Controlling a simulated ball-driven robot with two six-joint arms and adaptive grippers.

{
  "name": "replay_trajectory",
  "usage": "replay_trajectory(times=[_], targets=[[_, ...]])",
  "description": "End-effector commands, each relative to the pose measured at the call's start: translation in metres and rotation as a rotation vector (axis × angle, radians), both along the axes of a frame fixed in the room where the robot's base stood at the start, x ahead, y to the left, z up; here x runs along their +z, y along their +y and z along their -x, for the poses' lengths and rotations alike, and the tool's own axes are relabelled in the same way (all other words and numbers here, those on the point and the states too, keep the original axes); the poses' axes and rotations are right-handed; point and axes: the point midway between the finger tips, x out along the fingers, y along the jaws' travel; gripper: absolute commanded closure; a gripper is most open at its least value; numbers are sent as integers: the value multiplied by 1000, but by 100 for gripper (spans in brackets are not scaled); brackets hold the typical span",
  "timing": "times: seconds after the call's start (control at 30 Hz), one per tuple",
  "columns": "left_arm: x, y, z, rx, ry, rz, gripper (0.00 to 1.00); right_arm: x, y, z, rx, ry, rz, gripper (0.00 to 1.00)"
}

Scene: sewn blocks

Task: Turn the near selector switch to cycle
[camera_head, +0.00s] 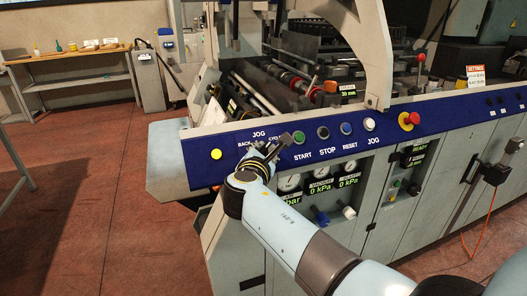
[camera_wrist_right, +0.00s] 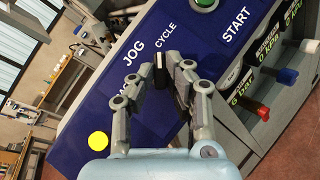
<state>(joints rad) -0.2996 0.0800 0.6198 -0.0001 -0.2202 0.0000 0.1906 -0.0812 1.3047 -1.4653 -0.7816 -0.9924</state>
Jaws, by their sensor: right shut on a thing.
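The selector switch is a small black knob (camera_wrist_right: 160,72) on the blue control panel (camera_wrist_right: 195,38), beside the printed words JOG and CYCLE in the right wrist view. A third label on its left is partly covered by a finger. My right gripper (camera_wrist_right: 160,80) is shut on the knob, with one fingertip on each side. In the head view my right gripper (camera_head: 274,149) reaches the panel just left of the START button and hides most of the switch. I cannot tell for sure which label the knob points to. My left gripper is not in view.
Right of the switch are the green START button (camera_head: 299,137), black STOP button (camera_head: 323,132), blue RESET button (camera_head: 346,128), white JOG button (camera_head: 369,124) and red emergency stop (camera_head: 408,120). A yellow button (camera_head: 216,154) is at the left. Pressure gauges (camera_head: 289,182) sit below.

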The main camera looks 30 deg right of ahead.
Motion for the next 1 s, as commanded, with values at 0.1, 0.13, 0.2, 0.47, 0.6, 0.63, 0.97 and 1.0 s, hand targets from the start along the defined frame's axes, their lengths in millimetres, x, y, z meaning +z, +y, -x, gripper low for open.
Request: replay_trajectory(times=[0.1, 0.13, 0.2, 0.47, 0.6, 0.63, 0.97, 1.0], targets=[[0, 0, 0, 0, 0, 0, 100, 8, -2, -4, 1, -15, 7, 79], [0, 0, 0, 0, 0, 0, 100, 8, -2, -4, 1, -15, 7, 75], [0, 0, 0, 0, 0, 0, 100, 7, -2, -3, 0, -14, 7, 66], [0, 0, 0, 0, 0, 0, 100, 4, -2, -2, 0, -7, 5, 64], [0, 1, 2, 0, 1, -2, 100, 6, -1, -1, -1, -7, 4, 64], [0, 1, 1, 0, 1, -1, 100, 8, -1, -1, -1, -7, 4, 64], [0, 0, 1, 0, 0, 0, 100, 71, -2, -2, -1, -13, 5, 64], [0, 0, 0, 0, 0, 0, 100, 78, -2, -2, -1, -13, 5, 64]])
